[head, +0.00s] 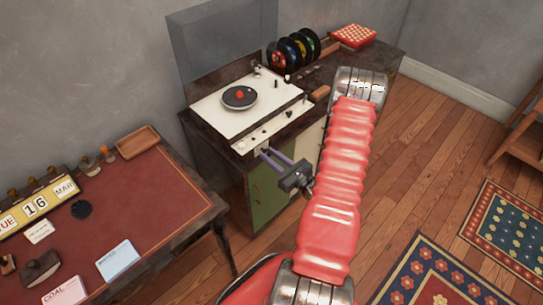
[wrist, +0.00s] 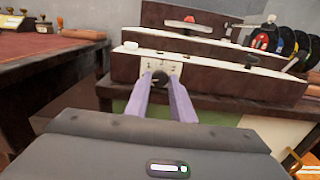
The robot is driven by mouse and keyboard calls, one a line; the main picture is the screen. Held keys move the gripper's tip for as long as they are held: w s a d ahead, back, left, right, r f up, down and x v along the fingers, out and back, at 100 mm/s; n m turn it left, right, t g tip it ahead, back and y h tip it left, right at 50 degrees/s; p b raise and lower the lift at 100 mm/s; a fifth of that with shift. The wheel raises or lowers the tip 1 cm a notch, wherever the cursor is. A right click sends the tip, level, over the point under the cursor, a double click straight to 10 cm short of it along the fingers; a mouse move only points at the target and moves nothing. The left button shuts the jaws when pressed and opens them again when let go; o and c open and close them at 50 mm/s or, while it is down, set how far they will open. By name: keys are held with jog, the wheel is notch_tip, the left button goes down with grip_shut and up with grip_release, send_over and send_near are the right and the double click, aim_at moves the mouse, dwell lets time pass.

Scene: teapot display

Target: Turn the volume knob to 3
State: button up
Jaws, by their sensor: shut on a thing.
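The record player (head: 216,108) has a cream top and a dark wooden body. It stands on a cabinet near the back wall, its clear lid raised. A dark round volume knob (wrist: 160,76) sits on a pale dial plate (wrist: 161,60) on its front face in the wrist view. The plate's marks are too small to read, so I cannot tell the setting. My gripper (head: 263,152) reaches the front of the player. Its two purple fingers are shut on the knob, one on each side, in the wrist view (wrist: 160,79). In the head view the knob is hidden.
Several upright records (head: 291,50) and a red checkered box (head: 353,36) stand behind the player, to the right. A desk with a red top (head: 150,200), a calendar (head: 37,206) and a wooden tray (head: 138,142) is at left.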

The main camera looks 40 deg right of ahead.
grip_shut()
jog(key=shift+d, duration=0.15)
jog(key=shift+m, duration=3.1)
jog(key=o, duration=0.7)
grip_release()
jog(key=shift+o, duration=0.2)
jog(key=shift+s, duration=0.1)
